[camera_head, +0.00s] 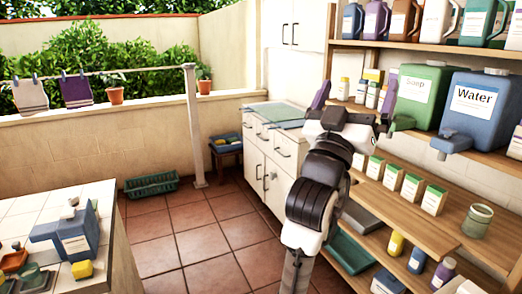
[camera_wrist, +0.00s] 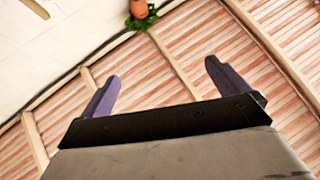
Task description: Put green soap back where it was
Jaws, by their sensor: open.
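A green container labelled Soap (camera_head: 427,92), with a tap low on its front, stands upright on the right-hand shelf, left of the blue Water container (camera_head: 483,98). My gripper (camera_head: 358,82) is in front of the shelving, left of the green container. Its purple fingers are spread wide. In the wrist view, the gap between the fingertips (camera_wrist: 162,68) is empty. Whether the left finger or right finger is close to the shelf bottles is hard to tell. A smaller green item (camera_head: 34,276) lies on the counter at lower left.
Several small green-topped boxes (camera_head: 391,177) and a glass jar (camera_head: 477,220) stand on the shelf board below. A white cabinet (camera_head: 272,160) is behind my arm.

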